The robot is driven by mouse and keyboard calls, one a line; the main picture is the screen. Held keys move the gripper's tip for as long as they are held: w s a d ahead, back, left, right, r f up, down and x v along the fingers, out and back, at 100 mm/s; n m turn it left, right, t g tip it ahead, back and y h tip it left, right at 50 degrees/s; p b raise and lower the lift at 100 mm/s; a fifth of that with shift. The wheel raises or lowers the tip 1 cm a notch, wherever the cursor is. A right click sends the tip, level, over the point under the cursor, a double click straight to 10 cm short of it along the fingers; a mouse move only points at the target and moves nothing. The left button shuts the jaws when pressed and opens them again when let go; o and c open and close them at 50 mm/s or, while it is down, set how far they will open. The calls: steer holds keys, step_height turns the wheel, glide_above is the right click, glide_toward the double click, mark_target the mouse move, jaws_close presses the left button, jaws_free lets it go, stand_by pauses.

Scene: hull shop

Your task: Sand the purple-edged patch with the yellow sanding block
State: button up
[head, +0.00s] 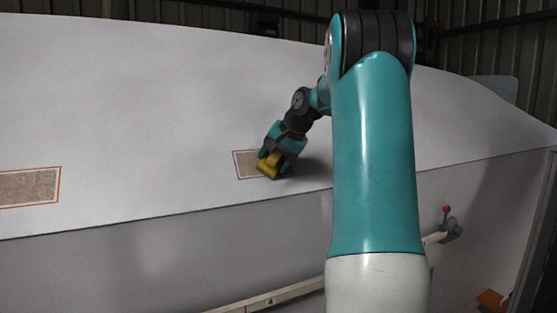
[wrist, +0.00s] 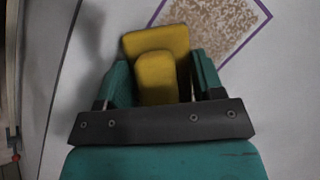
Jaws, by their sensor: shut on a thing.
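My gripper (head: 276,158) is shut on the yellow sanding block (head: 269,171) at the hull side. In the wrist view the block (wrist: 157,45) sits between the two teal fingers of my gripper (wrist: 160,82). The purple-edged patch (head: 244,165) is a small brown speckled rectangle on the white hull. My gripper and the block cover its right part in the head view. In the wrist view the patch (wrist: 212,22) lies just beyond the block, brown with pale blotches. I cannot tell whether the block touches the surface.
An orange-edged speckled patch (head: 30,187) is on the hull at the far left. A pale rail (head: 290,292) with a red-knobbed clamp (head: 448,222) runs below the hull's edge. An orange object (head: 490,300) is at lower right. The hull (head: 140,90) around the patch is bare.

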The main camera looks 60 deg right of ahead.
mark_target(231, 171)
steer(key=shift+w+a+b, duration=0.2)
steer(key=shift+w+a, duration=0.7)
steer(key=shift+a, duration=0.6)
steer(key=shift+w+a+b, duration=0.2)
steer(key=shift+w+a, duration=0.75)
steer(key=shift+a, duration=0.55)
steer(key=shift+w+a+b, duration=0.2)
steer(key=shift+w+a, duration=0.7)
steer(key=shift+a, duration=0.6)
steer(key=o, duration=0.3)
steer(key=c, duration=0.3)
steer(key=shift+s+a+r+p, duration=0.2)
steer(key=shift+s+r+p, duration=0.1)
steer(key=shift+s+r, duration=0.1)
steer(key=shift+r, duration=0.1)
steer(key=shift+s+a+r+p, duration=0.3)
steer(key=shift+s+a+r, duration=0.2)
steer(key=shift+s+r, duration=0.3)
steer(key=shift+s+a+r+p, duration=0.25)
steer(key=shift+s+a+r, duration=0.25)
steer(key=shift+s+r, duration=0.25)
